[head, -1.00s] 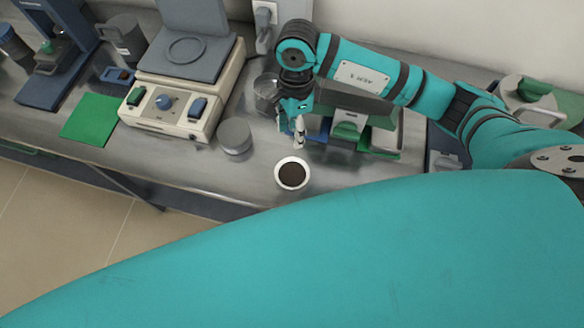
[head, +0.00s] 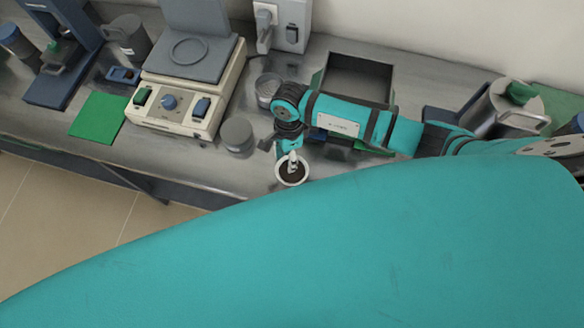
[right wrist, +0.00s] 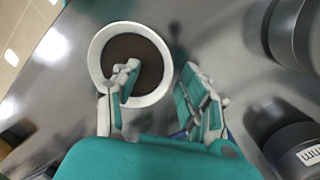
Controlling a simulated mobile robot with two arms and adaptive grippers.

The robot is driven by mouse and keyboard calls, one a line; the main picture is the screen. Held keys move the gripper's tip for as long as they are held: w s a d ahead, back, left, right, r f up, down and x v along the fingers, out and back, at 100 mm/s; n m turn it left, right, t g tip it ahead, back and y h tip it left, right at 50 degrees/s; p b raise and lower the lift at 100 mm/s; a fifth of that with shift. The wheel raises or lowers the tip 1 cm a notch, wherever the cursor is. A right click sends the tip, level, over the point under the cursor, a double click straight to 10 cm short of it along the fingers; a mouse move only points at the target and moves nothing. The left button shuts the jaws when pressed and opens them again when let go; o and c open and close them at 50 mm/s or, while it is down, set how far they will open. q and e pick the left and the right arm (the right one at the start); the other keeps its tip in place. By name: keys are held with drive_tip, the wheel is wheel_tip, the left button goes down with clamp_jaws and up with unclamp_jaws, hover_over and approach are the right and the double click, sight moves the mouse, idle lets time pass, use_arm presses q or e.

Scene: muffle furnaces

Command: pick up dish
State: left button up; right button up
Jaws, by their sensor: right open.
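The dish (head: 281,179) is a small round white bowl with dark brown contents, near the front edge of the grey counter. It also shows in the right wrist view (right wrist: 97,56), at the upper left. My right gripper (head: 292,160) is over the dish in the head view and hides part of its far side. In the right wrist view my right gripper (right wrist: 160,82) is open, with one finger across the dish's opening and the other outside its rim. Whether a finger touches the dish cannot be told. My left gripper is not in view.
A grey round container (head: 237,134) stands left of the dish, with a glass beaker (head: 267,88) behind it. A beige balance-like device (head: 180,112) and a green mat (head: 97,117) are farther left. An open dark box (head: 358,72) is behind my right arm.

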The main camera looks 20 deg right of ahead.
clamp_jaws()
idle(0.5)
drive_tip(key=shift+r, duration=0.15)
drive_tip(key=shift+w+r+b, duration=0.1)
drive_tip(key=shift+r+b, duration=0.4)
drive_tip(key=shift+r, duration=0.05)
drive_tip(key=shift+s+r+b, duration=0.2)
drive_tip(key=shift+r+b, duration=0.1)
drive_tip(key=shift+r, duration=0.2)
drive_tip(key=shift+s+r+b, duration=0.15)
drive_tip(key=shift+r+b, duration=0.15)
drive_tip(key=shift+r, duration=0.15)
drive_tip(key=s+a+r+b, duration=0.1)
drive_tip(key=s+b, duration=0.3)
drive_tip(key=s, duration=1.1)
drive_tip(key=shift+s+r, duration=0.2)
drive_tip(key=shift+r, duration=0.2)
